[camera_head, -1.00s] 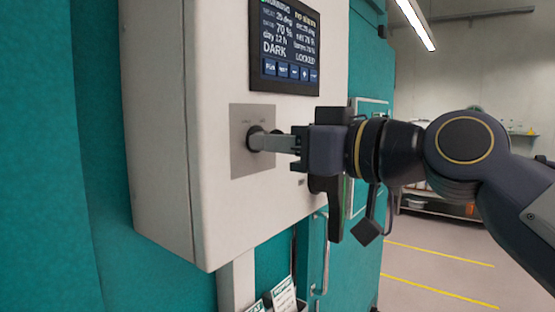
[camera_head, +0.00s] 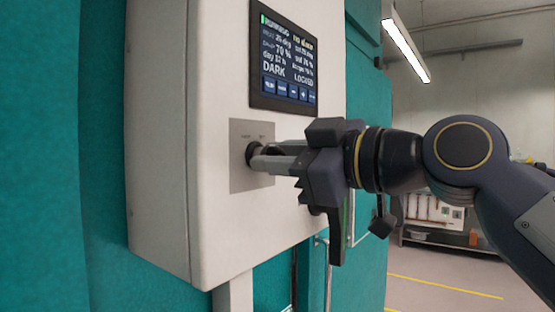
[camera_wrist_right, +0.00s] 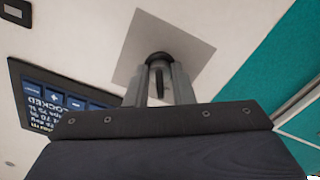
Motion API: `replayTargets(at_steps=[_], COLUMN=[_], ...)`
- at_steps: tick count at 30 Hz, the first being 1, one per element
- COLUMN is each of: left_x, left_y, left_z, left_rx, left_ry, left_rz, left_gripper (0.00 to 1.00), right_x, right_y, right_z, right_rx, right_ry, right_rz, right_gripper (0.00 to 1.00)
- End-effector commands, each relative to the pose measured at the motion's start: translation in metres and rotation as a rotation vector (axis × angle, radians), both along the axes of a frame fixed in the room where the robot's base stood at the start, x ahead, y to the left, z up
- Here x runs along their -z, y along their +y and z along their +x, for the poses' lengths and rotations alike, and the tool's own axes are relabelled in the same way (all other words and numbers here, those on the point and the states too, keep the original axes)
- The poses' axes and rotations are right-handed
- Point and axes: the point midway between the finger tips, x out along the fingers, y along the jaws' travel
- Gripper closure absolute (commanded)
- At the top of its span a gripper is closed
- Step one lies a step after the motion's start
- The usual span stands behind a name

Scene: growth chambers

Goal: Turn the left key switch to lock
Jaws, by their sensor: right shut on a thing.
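The key switch (camera_head: 251,152) is a dark round knob on a grey square plate (camera_head: 238,180) on the front of a white control box (camera_head: 160,130). My right gripper (camera_head: 262,158) reaches in from the right, with its fingers at the switch. In the right wrist view, the two fingers stand on either side of a dark key (camera_wrist_right: 159,82) below the black round collar (camera_wrist_right: 160,58); the gripper is shut on the key. The labels on the plate are too small to read. My left gripper is not in view.
A screen (camera_head: 283,60) above the plate shows "DARK" and a word that looks like "LOCKED". Teal chamber walls (camera_head: 100,200) surround the box. A shelf (camera_head: 435,215) with items stands at the back right. The floor with yellow lines (camera_head: 445,285) looks open.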

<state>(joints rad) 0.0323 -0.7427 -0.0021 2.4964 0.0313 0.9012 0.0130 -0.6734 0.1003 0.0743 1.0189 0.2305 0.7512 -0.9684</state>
Motion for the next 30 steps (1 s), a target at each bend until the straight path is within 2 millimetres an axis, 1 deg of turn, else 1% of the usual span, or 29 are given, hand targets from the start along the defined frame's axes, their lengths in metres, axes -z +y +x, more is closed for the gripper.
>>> replayTargets(at_steps=[11,12,13,20,23,26,30], left_x=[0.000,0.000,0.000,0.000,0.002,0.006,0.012], left_y=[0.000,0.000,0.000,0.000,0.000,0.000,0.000], left_z=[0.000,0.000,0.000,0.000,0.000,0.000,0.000], left_rx=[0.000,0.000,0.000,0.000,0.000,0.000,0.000], left_ry=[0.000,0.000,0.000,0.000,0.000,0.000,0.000], left_rz=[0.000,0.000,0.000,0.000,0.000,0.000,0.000], left_gripper=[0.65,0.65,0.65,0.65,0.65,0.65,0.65], right_x=[0.000,0.000,0.000,0.000,0.000,0.001,0.001], right_y=[0.000,0.000,0.000,0.000,-0.003,-0.013,-0.033], right_z=[0.000,0.000,0.000,0.000,-0.002,-0.009,-0.024], right_rx=[0.001,0.000,0.000,0.000,0.001,0.002,0.002], right_ry=[-0.004,-0.005,-0.005,-0.004,-0.004,-0.005,-0.007], right_rz=[-0.004,-0.004,-0.004,-0.003,-0.003,-0.001,0.000], right_gripper=[1.00,0.76,0.72,0.72,0.72,0.72,0.72])
